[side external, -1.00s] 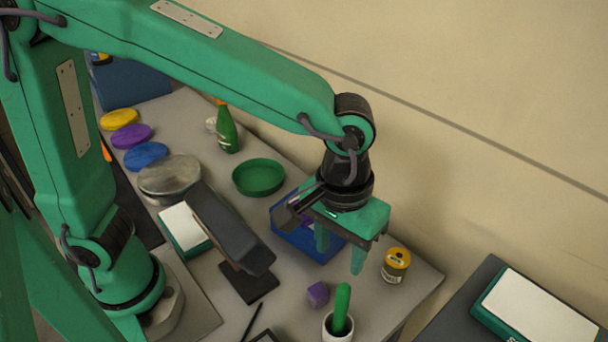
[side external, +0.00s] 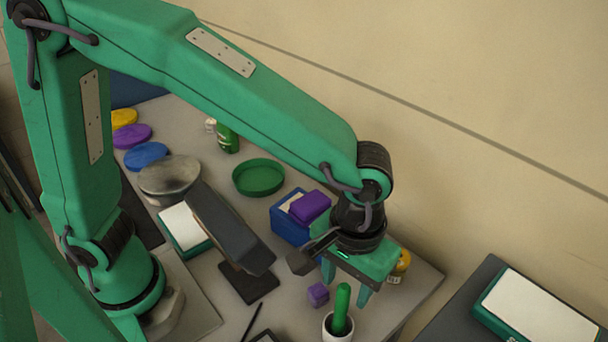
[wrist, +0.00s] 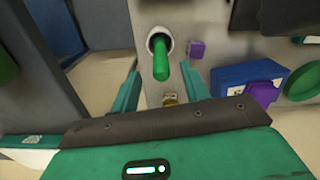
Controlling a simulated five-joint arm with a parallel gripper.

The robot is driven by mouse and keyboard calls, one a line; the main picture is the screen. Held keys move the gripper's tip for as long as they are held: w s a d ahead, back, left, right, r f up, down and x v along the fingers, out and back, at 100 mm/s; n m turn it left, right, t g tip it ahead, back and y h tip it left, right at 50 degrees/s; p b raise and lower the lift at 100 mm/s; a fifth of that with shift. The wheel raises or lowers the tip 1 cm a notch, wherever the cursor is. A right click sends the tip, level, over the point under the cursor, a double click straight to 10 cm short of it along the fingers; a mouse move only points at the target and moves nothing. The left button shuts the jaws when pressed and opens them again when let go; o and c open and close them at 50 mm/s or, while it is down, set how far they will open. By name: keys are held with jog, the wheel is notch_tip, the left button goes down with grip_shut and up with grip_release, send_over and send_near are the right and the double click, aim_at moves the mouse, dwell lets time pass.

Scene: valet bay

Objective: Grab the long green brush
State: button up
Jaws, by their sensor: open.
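The long green brush (side external: 342,305) stands nearly upright in a white cup (side external: 337,331) near the front of the table. Its lower end is hidden inside the cup. My gripper (side external: 346,284) is open and empty, pointing down, just behind and above the brush in the side view. In the wrist view, the brush (wrist: 161,62) and the cup (wrist: 152,38) appear ahead, between the lines of the two fingers of my gripper (wrist: 161,88). I see no contact with the brush.
A purple cube (side external: 318,294) sits left of the cup. A blue box (side external: 286,226) with a purple item (side external: 310,207) stands behind it. A yellow jar (side external: 403,261) is partly hidden by my gripper. A dark tilted stand (side external: 230,230) is at left.

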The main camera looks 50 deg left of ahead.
aim_at(342, 300)
jog(key=shift+s+a+f, duration=0.1)
jog(key=shift+s+f, duration=0.05)
jog(key=shift+f, duration=2.45)
grip_shut()
